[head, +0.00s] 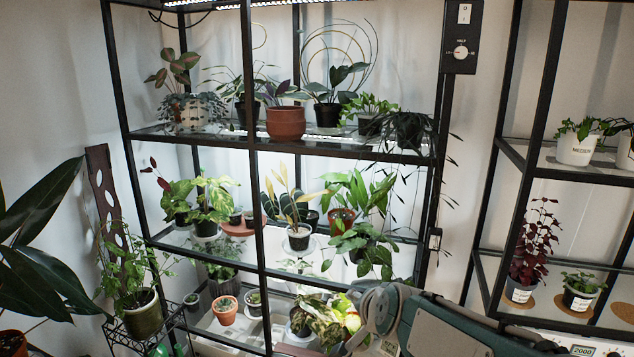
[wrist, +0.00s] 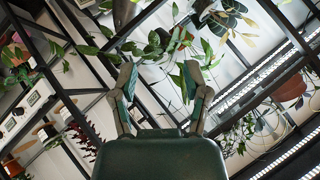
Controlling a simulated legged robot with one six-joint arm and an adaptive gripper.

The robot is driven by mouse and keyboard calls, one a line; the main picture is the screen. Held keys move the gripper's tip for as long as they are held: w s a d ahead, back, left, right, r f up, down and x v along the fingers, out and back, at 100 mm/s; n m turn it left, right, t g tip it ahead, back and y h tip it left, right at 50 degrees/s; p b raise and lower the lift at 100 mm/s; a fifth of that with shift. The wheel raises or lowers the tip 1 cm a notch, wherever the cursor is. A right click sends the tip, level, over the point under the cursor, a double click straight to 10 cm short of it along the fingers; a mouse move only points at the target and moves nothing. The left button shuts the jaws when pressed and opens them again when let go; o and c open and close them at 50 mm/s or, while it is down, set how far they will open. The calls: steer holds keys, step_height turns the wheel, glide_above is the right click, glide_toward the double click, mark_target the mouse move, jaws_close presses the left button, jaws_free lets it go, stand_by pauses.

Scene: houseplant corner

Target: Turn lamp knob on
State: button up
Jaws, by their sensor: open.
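A white round knob (head: 461,53) sits on a black control box (head: 460,35) at the upper right of the shelf frame in the head view. Its dial has small markings, too small to read surely. A white rocker switch (head: 464,13) is above it on the same box. My gripper (wrist: 158,82) shows in the wrist view with its two fingers spread apart and nothing between them. In the head view my arm is at the bottom, right of centre, well below the knob; the fingertips cannot be made out there. I cannot pick out the knob in the wrist view.
The black shelf rack (head: 258,145) holds several potted plants, and bright light strips show on it. A small box with a switch (head: 435,238) hangs on its right post. A second rack (head: 540,172) stands right. Trailing leaves hang below the knob box.

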steer(key=s+d+n+g+h, duration=0.1)
steer(key=s+d+n+g, duration=0.1)
steer(key=s, duration=0.9)
steer(key=s+d+f+n+g+h, duration=0.1)
steer(key=s+d+n, duration=0.4)
steer(key=s, duration=0.6)
steer(key=shift+s+d+f+n+g, duration=0.2)
steer(key=shift+s+n+g, duration=0.15)
steer(key=shift+g, duration=0.45)
